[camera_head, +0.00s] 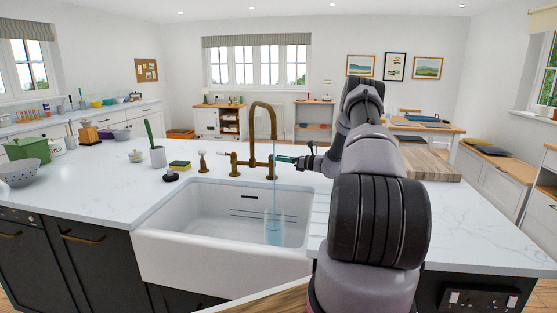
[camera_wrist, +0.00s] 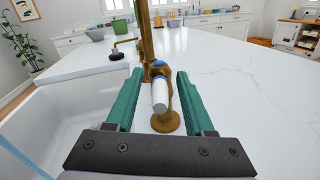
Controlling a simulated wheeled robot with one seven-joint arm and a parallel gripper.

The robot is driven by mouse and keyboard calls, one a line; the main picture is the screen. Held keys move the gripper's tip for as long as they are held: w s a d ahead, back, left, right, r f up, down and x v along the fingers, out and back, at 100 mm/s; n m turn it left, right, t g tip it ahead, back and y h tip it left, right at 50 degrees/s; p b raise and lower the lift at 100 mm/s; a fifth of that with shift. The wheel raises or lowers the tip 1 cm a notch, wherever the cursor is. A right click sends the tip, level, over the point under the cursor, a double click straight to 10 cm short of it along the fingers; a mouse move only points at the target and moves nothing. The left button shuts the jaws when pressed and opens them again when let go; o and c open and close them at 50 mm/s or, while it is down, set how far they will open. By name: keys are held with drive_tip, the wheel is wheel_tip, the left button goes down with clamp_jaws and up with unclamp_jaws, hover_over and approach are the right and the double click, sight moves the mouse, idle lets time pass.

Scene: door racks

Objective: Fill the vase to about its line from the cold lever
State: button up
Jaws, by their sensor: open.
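The clear vase (camera_head: 274,228) stands upright in the white sink (camera_head: 200,213), under the brass tap (camera_head: 262,108). A thin blue stream of water (camera_head: 275,190) runs from the spout into it, and bluish water shows inside. I cannot make out the line or the exact level. My gripper (camera_head: 287,159) is at the right side of the tap. In the wrist view my gripper (camera_wrist: 158,90) is open, its green fingers on either side of the white-handled lever (camera_wrist: 160,95) with a blue mark. Whether the fingers touch the lever is not clear.
A wooden board (camera_head: 430,165) lies behind my arm.

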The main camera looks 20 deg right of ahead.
drive_tip(key=v, duration=0.9)
drive_tip(key=shift+s+d, duration=0.3)
drive_tip(key=c, duration=0.5)
drive_tip(key=s+m, duration=0.1)
drive_tip(key=m, duration=0.2)
drive_tip(key=s+m, duration=0.1)
drive_tip(key=shift+s+a+f+m+t, duration=0.3)
drive_tip(key=shift+s+a+f+t, duration=0.05)
drive_tip(key=shift+f+t, duration=0.05)
clamp_jaws()
drive_tip(key=s+a+m+t+h, duration=0.25)
drive_tip(key=s+m, duration=0.35)
drive_tip(key=m, duration=0.5)
drive_tip(key=shift+g, duration=0.25)
drive_tip(key=shift+w+a+r, duration=0.1)
drive_tip(key=shift+w+a, duration=0.4)
drive_tip(key=shift+w, duration=1.35)
drive_tip(key=shift+w+a+r, duration=0.1)
drive_tip(key=shift+w+a, duration=0.35)
drive_tip(key=shift+w, duration=1.4)
drive_tip(key=shift+w+a, duration=0.5)
drive_tip(key=shift+w, duration=1.35)
